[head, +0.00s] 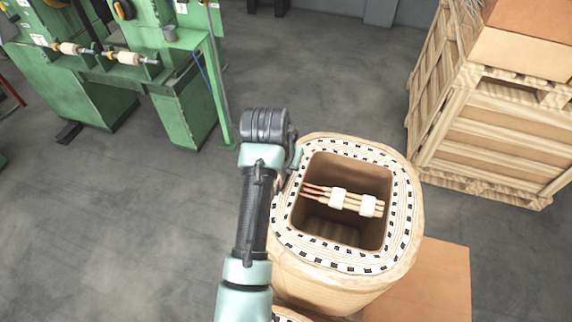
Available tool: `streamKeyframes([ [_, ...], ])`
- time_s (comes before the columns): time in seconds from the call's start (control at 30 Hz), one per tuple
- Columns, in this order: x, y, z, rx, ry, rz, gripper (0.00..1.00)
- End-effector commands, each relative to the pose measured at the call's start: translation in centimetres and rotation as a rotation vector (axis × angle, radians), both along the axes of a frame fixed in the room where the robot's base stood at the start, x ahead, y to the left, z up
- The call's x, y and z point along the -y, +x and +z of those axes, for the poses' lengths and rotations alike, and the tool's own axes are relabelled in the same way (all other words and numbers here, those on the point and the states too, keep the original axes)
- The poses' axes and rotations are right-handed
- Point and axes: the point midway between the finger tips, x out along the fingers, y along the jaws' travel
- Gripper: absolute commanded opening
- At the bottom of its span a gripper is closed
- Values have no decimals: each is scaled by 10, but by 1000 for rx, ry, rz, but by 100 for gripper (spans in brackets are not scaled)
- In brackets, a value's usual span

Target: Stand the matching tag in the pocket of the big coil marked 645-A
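A big tan coil (345,280) with rounded corners and a dark hollow centre stands right of my arm. Its top rim is layered, with small dark gaps. Several copper leads (317,191) with white sleeves (338,199) lie across its opening. I cannot make out a 645-A mark, a pocket or a tag. My arm reaches up from the bottom, its dark wrist just beyond the coil's far left corner. My gripper is mostly hidden by the wrist, near the coil's left edge; its fingers and anything in them cannot be made out.
Part of another coil (288,315) shows at the bottom edge. A flat brown surface (440,285) lies right of the big coil. A wooden crate (495,150) with a brown box (525,55) on top stands at right. Green machines (185,110) stand at upper left. Grey floor between is clear.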

Motion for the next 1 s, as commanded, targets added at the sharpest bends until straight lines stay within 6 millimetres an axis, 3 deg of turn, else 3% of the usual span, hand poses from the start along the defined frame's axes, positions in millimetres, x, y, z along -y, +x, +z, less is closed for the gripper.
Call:
streamKeyframes([
  [0.13, 0, -3, -5, -13, 1, 1, 0],
  [0.37, 0, -4, -7, -18, 0, 0, 38],
  [1.0, 5, -6, -8, -26, -2, -10, 38],
])
